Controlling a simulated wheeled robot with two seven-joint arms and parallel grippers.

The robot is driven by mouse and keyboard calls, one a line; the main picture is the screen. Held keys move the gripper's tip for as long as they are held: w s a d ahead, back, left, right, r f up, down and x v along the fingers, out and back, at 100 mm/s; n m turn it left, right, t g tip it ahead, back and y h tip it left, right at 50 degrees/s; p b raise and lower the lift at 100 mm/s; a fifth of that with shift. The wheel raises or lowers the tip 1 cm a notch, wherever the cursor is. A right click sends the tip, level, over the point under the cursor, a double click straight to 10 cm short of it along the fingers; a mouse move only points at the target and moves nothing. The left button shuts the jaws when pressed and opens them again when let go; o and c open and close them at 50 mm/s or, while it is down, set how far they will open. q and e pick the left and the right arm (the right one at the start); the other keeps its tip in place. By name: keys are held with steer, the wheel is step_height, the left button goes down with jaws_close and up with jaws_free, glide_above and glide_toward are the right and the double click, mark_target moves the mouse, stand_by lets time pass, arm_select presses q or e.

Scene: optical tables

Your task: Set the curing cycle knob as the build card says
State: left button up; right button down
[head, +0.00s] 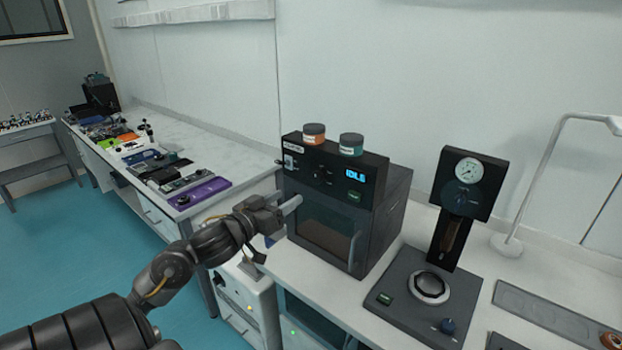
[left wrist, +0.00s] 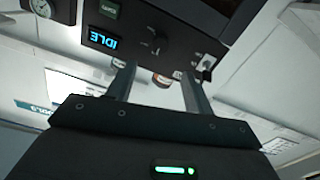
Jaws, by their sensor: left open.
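The curing oven (head: 384,215) is a dark box with a glass door and a front panel whose blue display (head: 355,176) reads IDLE. A dark knob (head: 322,175) sits on the panel left of the display; its setting is too small to read. In the left wrist view the knob (left wrist: 157,41) and display (left wrist: 103,40) appear upside down. My left gripper (head: 283,221) is open and empty in front of the oven's left side, below the knob and apart from it. Its two fingers (left wrist: 158,68) point toward the panel. I cannot make out a build card. My right gripper is out of view.
An orange jar (head: 314,134) and a teal jar (head: 351,144) stand on the oven. A press-like device with a gauge (head: 468,170) stands to the right, with a lamp (head: 508,245) beyond. A long bench (head: 235,160) at left holds several tools and trays.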

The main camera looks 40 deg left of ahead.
mark_target(315, 179)
arm_select(q)
steer(key=w+p, duration=0.2)
steer(key=w, duration=0.7)
steer(key=shift+w+a, duration=0.1)
steer(key=shift+w, duration=0.85)
steer(key=c, duration=1)
